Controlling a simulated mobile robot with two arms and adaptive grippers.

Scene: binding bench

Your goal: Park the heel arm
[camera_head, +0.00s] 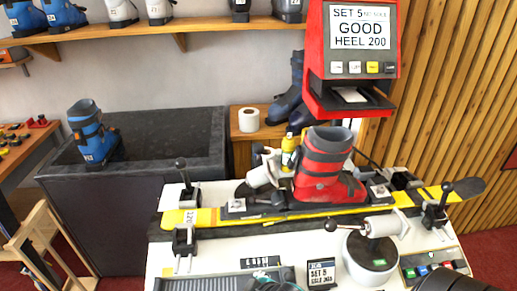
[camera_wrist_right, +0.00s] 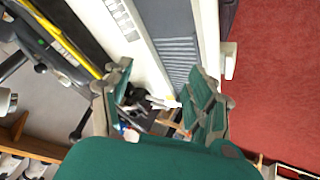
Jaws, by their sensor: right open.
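A white, grey-ended roller arm (camera_head: 264,168) stands just behind the heel side of the red boot (camera_head: 322,180). A second white roller arm (camera_head: 380,224), with a ball-tipped lever at its left, is on a round pedestal (camera_head: 372,258) at the front right. No readable label tells which is the heel arm. The boot stands upright on the yellow ski (camera_head: 205,217).
The red tester (camera_head: 312,90) displays "GOOD HEEL 200". Black-handled clamps (camera_head: 184,238) (camera_head: 436,213) stand along the ski. A ribbed grey mat (camera_head: 205,284) and a "SET 5" sign (camera_head: 321,272) are at the bench front, a button panel (camera_head: 432,268) at right.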

